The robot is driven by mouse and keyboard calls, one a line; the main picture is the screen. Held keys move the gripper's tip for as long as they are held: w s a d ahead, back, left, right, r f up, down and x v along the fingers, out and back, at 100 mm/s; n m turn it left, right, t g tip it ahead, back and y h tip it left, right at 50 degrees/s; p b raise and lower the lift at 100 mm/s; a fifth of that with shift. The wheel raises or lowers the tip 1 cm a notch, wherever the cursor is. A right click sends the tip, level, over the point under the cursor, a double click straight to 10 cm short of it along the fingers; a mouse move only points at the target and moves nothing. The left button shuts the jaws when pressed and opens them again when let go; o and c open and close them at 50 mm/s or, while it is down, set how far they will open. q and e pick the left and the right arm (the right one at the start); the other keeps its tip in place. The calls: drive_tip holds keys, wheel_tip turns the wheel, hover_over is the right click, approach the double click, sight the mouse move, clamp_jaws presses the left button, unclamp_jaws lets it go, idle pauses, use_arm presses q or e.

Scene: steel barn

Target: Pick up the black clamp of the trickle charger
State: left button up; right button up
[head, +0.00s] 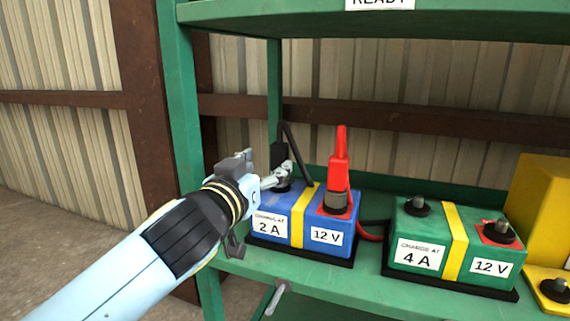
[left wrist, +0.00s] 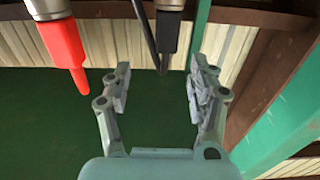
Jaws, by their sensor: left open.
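The black clamp (head: 277,156) stands upright at the left terminal of the blue battery (head: 320,208), with a black cable looping from its top. My left gripper partly hides it in the head view. In the left wrist view the black clamp (left wrist: 170,22) hangs in at the top centre, in line with the gap between the fingers. My left gripper (head: 282,174) is open and empty beside the clamp; both fingers (left wrist: 157,88) show apart in the wrist view. My right gripper is not in view.
A red clamp (head: 339,170) stands on the blue battery's right terminal; it also shows in the wrist view (left wrist: 66,52). A green post (head: 180,100) rises at the left, and an upper shelf (head: 450,20) hangs above.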

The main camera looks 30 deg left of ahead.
sight(277, 150)
use_arm(q)
drive_tip(key=x, duration=0.5)
drive_tip(key=shift+a, duration=0.1)
drive_tip(key=x, duration=0.4)
drive_tip(key=shift+a+r, duration=0.1)
drive_tip(key=shift+a, duration=0.3)
drive_tip(key=shift+w, duration=0.45)
drive_tip(key=shift+c, duration=0.2)
clamp_jaws()
